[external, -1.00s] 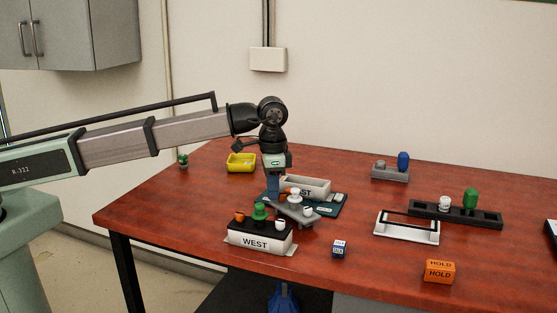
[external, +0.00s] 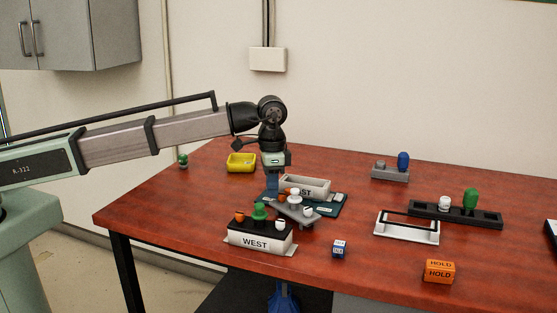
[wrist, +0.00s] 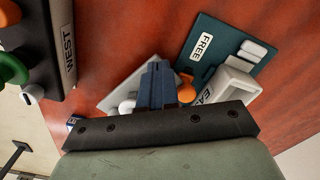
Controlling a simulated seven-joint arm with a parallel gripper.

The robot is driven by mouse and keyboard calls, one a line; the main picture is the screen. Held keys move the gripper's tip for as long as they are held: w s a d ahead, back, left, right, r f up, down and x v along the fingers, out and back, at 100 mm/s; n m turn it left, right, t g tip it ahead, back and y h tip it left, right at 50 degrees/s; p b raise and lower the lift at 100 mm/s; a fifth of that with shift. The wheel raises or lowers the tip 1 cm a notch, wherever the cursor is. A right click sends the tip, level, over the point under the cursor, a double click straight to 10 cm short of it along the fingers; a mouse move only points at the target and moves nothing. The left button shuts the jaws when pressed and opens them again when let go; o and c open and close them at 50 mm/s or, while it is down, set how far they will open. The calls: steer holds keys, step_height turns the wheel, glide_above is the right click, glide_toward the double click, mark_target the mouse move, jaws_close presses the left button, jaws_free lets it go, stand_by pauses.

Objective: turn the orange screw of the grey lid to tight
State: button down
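The grey lid (external: 293,214) sits at an angle in front of the EAST tub (external: 318,184). My gripper (external: 272,196) points down just left of the orange screw. In the wrist view its blue fingers (wrist: 158,68) are close together and cover the lid's middle. The orange screw (wrist: 187,88) shows right of them, the white screw (wrist: 127,105) left. I see nothing held between the fingers.
The WEST tub (external: 262,243), with a black lid, green knob and orange and white screws, stands close in front. A dark green FREE mat (external: 335,208) lies under the EAST tub. A small blue-white cube (external: 340,249) is front right.

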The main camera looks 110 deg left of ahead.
steer(key=shift+s, duration=0.1)
steer(key=shift+s, duration=0.3)
steer(key=shift+r, duration=0.15)
step_height(320, 180, up, 6)
steer(key=shift+f, duration=0.15)
stand_by(0.4)
steer(key=shift+w+d, duration=0.1)
steer(key=shift+w+d+f, duration=0.15)
steer(key=shift+w+f, duration=0.1)
steer(key=shift+f, duration=0.75)
steer(key=shift+w+d+f, duration=0.2)
steer(key=shift+f, duration=0.8)
steer(key=shift+w+d+f, duration=0.15)
steer(key=shift+w+f, duration=0.1)
steer(key=shift+f, duration=0.75)
